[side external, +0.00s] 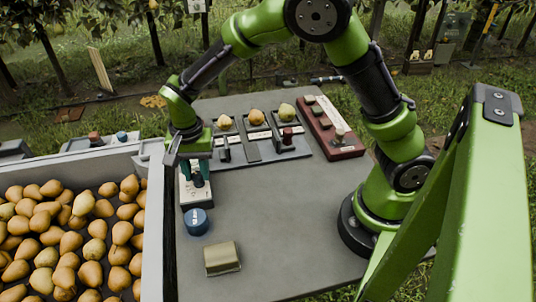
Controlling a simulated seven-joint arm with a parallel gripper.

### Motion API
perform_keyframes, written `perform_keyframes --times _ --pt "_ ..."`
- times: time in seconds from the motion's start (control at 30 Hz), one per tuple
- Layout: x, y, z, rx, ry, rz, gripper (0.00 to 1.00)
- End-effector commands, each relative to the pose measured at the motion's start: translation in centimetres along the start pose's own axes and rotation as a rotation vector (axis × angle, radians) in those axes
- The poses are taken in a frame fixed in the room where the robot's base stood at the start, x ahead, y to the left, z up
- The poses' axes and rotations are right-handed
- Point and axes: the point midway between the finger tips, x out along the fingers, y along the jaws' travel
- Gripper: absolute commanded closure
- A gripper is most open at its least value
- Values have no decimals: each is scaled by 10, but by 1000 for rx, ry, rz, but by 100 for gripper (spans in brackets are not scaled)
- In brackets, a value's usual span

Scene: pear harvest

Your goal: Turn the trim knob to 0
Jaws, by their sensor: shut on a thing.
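A small white box (190,196) stands near the left edge of the grey table, with a dark knob (199,181) on top; it looks like the trim knob. My gripper (198,176) points down over the box, its teal fingers shut on the knob. The fingers hide much of the knob, and any scale or pointer is too small to read.
A blue round thing (196,222) with a white mark sits just in front of the box. A tan block (222,258) lies nearer the front. Pear trays (252,153) and a dark red panel (343,149) stand behind. A pear-filled bin (153,232) borders the left.

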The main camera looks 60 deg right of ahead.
Motion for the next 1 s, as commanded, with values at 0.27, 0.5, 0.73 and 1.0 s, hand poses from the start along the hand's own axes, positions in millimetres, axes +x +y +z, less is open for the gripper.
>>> perform_keyframes --times 0.27,0.5,0.73,1.0 --pt "-1 0 0 -204 -2 -2 99" --pt "-1 0 -1 -433 -1 -2 99" --pt "-1 0 -1 -640 -1 -2 99" --pt "-1 0 0 -834 0 -2 99"
